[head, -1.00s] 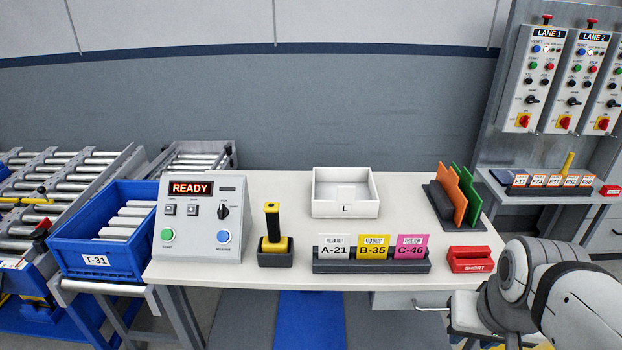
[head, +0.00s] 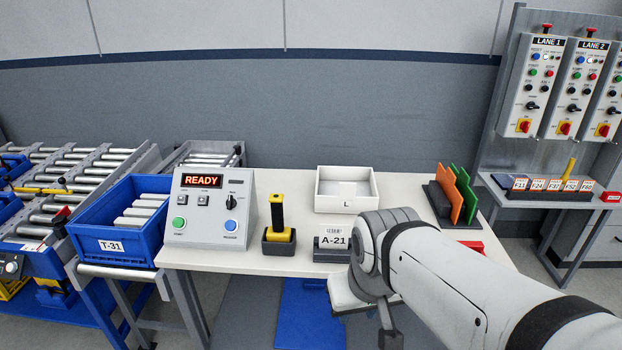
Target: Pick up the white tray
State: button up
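The white tray (head: 346,205) is a shallow open box marked "L". It sits upright on the pale table (head: 300,182), near the back and right of the middle. Its lower right corner is close behind my arm in the picture. My arm reaches in from the right, over the front of the table. My gripper (head: 388,338) is at the bottom of the picture, in front of the table edge and apart from the tray. Its fingers are too small and partly hidden, so I cannot tell their opening.
Orange and green dividers (head: 457,195) stand at the right.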

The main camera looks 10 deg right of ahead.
aim_at(341, 189)
jog(key=i, duration=1)
jog(key=u, duration=0.05)
